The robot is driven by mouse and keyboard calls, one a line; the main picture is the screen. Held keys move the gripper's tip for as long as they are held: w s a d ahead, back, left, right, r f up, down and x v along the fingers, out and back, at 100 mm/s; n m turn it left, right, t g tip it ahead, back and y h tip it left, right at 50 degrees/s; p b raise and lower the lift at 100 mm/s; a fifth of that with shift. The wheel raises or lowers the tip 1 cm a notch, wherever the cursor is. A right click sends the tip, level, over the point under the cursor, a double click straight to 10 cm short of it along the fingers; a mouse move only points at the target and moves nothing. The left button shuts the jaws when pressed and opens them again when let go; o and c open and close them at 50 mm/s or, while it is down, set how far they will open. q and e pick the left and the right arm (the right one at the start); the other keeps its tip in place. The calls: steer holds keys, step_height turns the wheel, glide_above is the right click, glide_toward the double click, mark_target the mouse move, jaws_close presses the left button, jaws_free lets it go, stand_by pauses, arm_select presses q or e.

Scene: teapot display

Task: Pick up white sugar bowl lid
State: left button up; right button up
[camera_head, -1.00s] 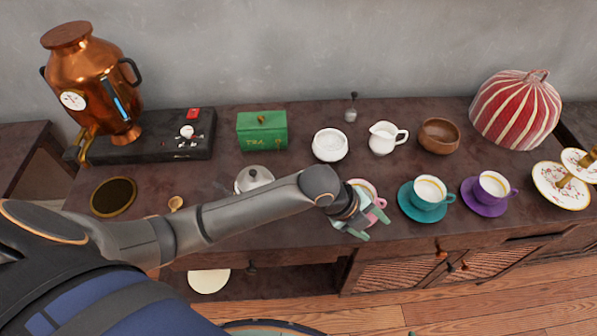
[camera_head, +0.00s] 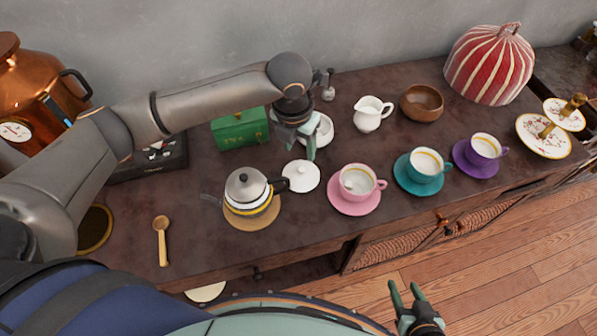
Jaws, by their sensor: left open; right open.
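The white sugar bowl lid (camera_head: 301,176) is a round white disc with a small knob. It lies on the dark counter between the teapot and the pink cup. The white sugar bowl (camera_head: 325,130) stands behind it, partly hidden by my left gripper (camera_head: 297,140). That gripper is open, its fingers in front of the bowl and just behind the lid in the picture; I cannot tell whether it touches the bowl. My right gripper (camera_head: 406,288) is open and empty at the bottom, low in front of the counter.
A teapot (camera_head: 246,192) stands left of the lid and a pink cup (camera_head: 358,180) right of it. A green tea box (camera_head: 238,130), white creamer (camera_head: 371,113), wooden bowl (camera_head: 421,102) and teal cup (camera_head: 425,164) are nearby. A wooden spoon (camera_head: 161,240) lies front left.

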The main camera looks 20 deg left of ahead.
arm_select(q)
glide_above(301, 168)
steer(key=s, duration=0.1)
step_height(301, 168, down, 4)
steer(key=shift+s+d+f, duration=0.1)
steer(key=shift+d+f, duration=0.05)
steer(key=f, duration=0.3)
steer(key=w+f, duration=0.1)
steer(key=f, duration=0.1)
steer(key=shift+f, duration=0.3)
jaws_close()
